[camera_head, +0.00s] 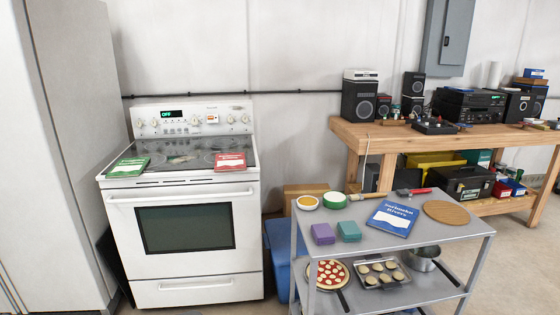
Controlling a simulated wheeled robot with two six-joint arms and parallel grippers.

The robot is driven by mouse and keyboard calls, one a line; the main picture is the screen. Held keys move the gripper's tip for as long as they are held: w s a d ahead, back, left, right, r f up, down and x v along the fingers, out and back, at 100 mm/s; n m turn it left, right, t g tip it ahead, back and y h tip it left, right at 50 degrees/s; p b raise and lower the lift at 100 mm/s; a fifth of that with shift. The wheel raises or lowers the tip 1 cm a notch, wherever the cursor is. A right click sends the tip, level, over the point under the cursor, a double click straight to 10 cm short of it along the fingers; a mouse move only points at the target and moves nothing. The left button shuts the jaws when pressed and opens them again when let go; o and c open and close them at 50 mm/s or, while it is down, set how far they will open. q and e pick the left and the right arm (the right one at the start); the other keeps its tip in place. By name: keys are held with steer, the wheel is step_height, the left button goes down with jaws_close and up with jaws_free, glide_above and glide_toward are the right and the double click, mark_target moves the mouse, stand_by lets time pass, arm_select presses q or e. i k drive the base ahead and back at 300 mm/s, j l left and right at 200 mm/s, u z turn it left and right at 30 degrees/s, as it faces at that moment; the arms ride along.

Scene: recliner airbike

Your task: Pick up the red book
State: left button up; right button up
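A red book (230,161) with some white on its cover lies flat on the right front of the white stove's (187,122) dark cooktop, close to the front edge. A green book (129,167) lies at the cooktop's left front corner. A blue book (393,217) lies on the top shelf of the grey cart. Neither of my grippers shows in the head view.
The grey cart (470,231) stands right of the stove, holding purple and teal boxes, a round woven mat and food items. A wooden workbench (400,140) with speakers stands behind it. A tall pale cabinet (75,150) rises at left. Floor shows at right.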

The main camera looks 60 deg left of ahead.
mark_target(232, 162)
steer(key=u, duration=2.25)
